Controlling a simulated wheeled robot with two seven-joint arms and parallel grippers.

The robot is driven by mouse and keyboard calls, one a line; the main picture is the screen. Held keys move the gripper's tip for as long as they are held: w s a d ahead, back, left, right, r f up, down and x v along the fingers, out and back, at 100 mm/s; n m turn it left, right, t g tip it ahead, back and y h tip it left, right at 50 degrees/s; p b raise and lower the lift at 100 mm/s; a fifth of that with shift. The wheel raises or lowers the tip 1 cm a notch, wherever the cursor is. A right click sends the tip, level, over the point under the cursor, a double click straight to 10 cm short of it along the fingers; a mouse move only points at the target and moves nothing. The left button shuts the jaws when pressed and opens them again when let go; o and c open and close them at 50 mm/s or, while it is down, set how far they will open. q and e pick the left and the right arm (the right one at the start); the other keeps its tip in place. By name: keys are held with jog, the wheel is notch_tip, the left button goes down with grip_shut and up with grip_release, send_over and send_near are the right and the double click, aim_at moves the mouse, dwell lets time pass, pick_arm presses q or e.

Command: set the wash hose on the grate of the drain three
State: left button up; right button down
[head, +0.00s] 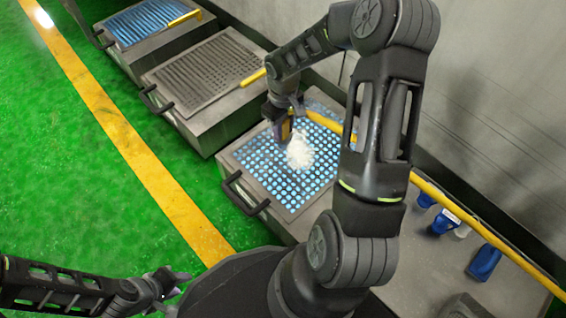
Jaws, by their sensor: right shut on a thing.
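My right gripper (287,128) is over the nearest drain's grate (262,160), a grey frame with light-blue holes. It is shut on a small dark and yellow piece, which looks like the wash hose's end, mostly hidden by the fingers. A white, spray-like patch (300,151) shows just below it, over the grate; whether the piece touches the grate I cannot tell. My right arm hides part of the grate's right side. My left gripper (176,282) is low at the left, over the green floor, apart from the drains. Its fingers look parted and empty.
A grey grate (205,75) and a blue-holed one (150,22) lie farther back, each with a yellow bar. Black handles (243,192) stick out in front. A long yellow rail (480,230) runs along the wall. Blue bottles (484,263) stand on the right ledge.

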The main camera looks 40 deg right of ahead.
aim_at(283, 139)
jog(key=shift+f+b, duration=1.1)
jog(key=shift+f, duration=1.4)
jog(key=shift+f+b, duration=1.15)
jog(key=shift+f, duration=1.35)
jog(key=shift+f, duration=0.1)
jog(key=c, duration=1.1)
grip_release()
